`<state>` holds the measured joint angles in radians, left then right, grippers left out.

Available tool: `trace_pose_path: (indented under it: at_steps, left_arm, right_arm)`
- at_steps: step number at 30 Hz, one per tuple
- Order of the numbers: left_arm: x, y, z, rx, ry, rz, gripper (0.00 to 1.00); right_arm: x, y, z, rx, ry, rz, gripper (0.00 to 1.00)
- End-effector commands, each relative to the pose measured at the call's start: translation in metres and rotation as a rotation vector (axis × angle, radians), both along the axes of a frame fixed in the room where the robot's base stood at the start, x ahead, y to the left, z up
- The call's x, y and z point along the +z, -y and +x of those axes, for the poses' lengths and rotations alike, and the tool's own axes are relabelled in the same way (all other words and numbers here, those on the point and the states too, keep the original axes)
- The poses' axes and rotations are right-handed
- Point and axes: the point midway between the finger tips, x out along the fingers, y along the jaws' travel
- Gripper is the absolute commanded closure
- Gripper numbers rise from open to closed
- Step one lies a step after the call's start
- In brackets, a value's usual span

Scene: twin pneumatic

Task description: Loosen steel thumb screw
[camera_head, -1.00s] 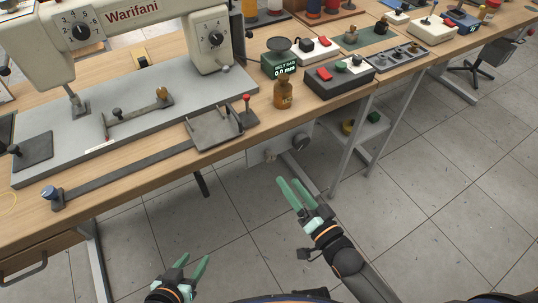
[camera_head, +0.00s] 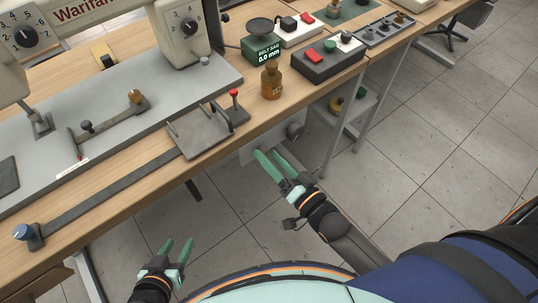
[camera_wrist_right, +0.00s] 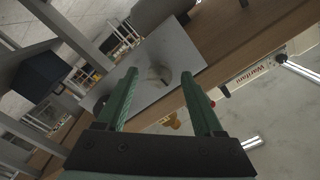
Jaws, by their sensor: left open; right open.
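A round metallic knob (camera_head: 295,130) sticks out from a grey plate (camera_head: 255,151) under the bench's front edge; I cannot tell for sure if it is the steel thumb screw. In the right wrist view the plate (camera_wrist_right: 165,43) lies ahead, and the pale knob (camera_wrist_right: 158,76) shows between the fingers. My right gripper (camera_head: 270,160) is open and empty, in front of the plate, apart from the knob. It also shows in the right wrist view (camera_wrist_right: 157,86). My left gripper (camera_head: 178,246) is open and empty over the floor, before the bench.
The sewing machine (camera_head: 185,30) stands on the bench (camera_head: 120,195). A long metal bar (camera_head: 110,188) with a blue-topped knob (camera_head: 28,236) lies along its front. A brown bottle (camera_head: 271,82) and a black switch box (camera_head: 328,63) stand near the edge. A bench leg (camera_head: 343,130) rises right of the plate.

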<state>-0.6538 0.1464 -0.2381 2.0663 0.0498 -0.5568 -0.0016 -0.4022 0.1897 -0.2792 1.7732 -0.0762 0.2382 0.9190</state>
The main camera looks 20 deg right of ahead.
Motion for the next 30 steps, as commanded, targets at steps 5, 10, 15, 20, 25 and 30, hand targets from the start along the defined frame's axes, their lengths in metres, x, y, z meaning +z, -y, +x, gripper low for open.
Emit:
trace_pose_path:
  at_steps: [5, 10, 15, 20, 25, 30]
  left_arm:
    - [-0.0015, -0.0003, -0.0016, 0.0, -0.005, 0.001, 0.5]
    - [-0.0033, -0.0005, -0.0025, 0.0, -0.009, 0.002, 0.5]
    - [-0.0045, -0.0006, -0.0032, -0.001, -0.011, 0.003, 0.5]
    - [-0.0045, -0.0006, -0.0032, -0.001, -0.011, 0.003, 0.5]
    - [-0.0044, -0.0005, -0.0031, -0.001, -0.011, 0.003, 0.5]
    - [-0.0036, -0.0004, -0.003, -0.001, -0.01, 0.003, 0.5]
  right_arm:
    - [-0.0001, 0.0, -0.0001, 0.0, 0.0, 0.0, 0.38]
    - [-0.0001, -0.0001, 0.0, 0.0, 0.0, 0.0, 0.57]
    - [-0.0001, -0.0001, 0.0, 0.0, 0.0, 0.0, 0.76]
    - [0.0, -0.0001, 0.0, 0.0, 0.0, 0.0, 0.94]
    - [0.0001, -0.0002, 0.0, 0.0, 0.0, 0.0, 1.0]
    - [0.0004, -0.0003, 0.0001, 0.0, 0.001, -0.004, 1.0]
